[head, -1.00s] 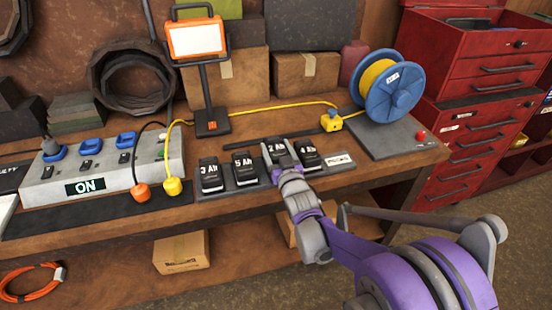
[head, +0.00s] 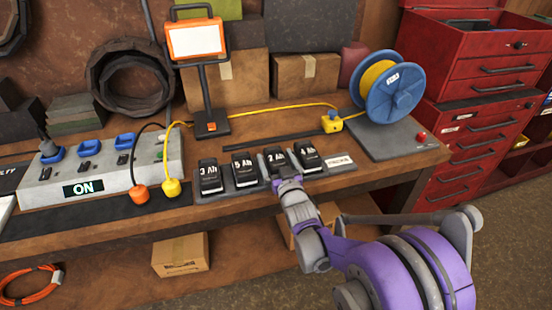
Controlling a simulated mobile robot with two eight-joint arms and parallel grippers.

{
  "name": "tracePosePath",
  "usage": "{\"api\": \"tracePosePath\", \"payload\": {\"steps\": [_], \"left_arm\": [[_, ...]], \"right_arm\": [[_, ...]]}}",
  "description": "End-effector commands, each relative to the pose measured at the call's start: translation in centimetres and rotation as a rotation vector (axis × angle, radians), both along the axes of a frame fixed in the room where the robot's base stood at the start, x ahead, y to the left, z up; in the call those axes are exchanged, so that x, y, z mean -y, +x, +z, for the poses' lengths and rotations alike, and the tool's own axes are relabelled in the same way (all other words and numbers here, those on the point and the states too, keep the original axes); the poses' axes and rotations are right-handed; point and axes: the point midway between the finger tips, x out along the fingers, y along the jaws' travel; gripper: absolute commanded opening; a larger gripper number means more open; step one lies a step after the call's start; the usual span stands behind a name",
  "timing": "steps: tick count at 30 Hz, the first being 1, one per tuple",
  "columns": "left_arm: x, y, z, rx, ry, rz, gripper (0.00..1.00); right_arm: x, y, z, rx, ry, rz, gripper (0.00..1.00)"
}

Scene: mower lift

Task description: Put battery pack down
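Black battery packs stand in a row on a dark rack (head: 228,193) on the workbench: the 3 Ah pack (head: 210,178), the 5 Ah pack (head: 245,170), the 2 Ah pack (head: 276,158) and the 4 Ah pack (head: 308,157). My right gripper (head: 278,163) is at the 2 Ah pack, its fingers spread to either side of it. It looks open. The gripper hides the lower part of this pack, so its contact with the rack is not clear. My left gripper is not in view.
A grey charging box (head: 98,178) with a lit ON display stands at left, with orange and yellow plugs in front. A work lamp (head: 210,115) stands behind the packs. A blue cable reel (head: 392,85) is at right, beside a red tool cabinet (head: 480,120).

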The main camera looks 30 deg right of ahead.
Motion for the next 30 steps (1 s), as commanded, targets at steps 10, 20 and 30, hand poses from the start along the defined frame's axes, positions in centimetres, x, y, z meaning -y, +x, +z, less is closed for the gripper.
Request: {"api": "tracePosePath", "payload": {"steps": [10, 20, 30], "left_arm": [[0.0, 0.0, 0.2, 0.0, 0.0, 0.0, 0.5], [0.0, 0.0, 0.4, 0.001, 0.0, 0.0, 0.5], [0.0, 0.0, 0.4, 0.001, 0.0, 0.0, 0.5]], "right_arm": [[-0.8, -3.4, 0.2, 0.001, 0.0, -0.001, 1.0], [-2.2, -9.3, 0.5, 0.001, -0.001, -0.001, 1.0], [-2.9, -10.7, 0.2, -0.029, 0.007, 0.002, 1.0]]}}
